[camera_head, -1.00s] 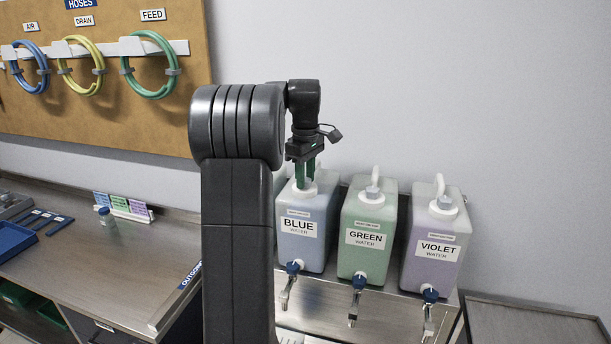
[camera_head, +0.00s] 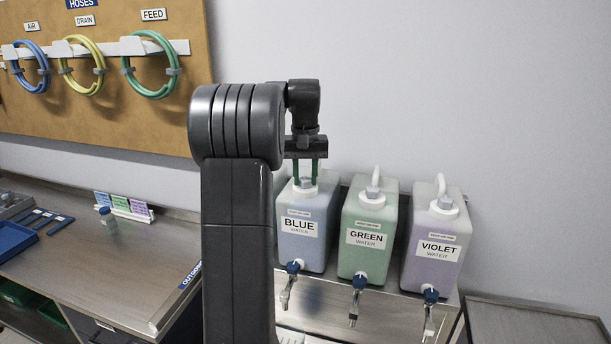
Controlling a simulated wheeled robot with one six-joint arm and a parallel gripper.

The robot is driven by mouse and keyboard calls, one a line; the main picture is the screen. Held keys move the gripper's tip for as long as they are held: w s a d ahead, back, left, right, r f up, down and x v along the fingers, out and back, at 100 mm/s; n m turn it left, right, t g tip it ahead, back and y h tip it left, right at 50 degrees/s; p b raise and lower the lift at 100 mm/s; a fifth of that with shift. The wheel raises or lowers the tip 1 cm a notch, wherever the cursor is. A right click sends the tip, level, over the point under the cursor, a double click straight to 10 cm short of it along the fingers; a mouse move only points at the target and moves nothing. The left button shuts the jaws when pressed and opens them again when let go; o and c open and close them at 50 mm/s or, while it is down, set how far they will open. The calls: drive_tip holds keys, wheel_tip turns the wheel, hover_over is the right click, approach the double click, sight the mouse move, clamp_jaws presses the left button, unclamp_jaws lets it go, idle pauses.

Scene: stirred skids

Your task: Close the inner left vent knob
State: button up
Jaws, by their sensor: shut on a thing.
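My gripper (camera_head: 305,184) points straight down over the blue water container (camera_head: 301,250), the leftmost of three. Its two green fingers stand either side of the small vent knob on that container's white cap (camera_head: 304,192) and are shut on it. The fingers and cap hide most of this knob.
Blue-knobbed taps (camera_head: 292,268) stick out at the front of the containers, above a metal shelf (camera_head: 388,318). A wall is close behind. A metal counter (camera_head: 110,270) lies at the left, below a hose board (camera_head: 105,115) with blue, yellow and green hoses.

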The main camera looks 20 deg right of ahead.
drive_tip(key=m, duration=0.3)
drive_tip(key=shift+m, duration=2.2)
drive_tip(key=o, duration=1)
wheel_tip(320, 180, up, 14)
drive_tip(key=shift+f, duration=0.1)
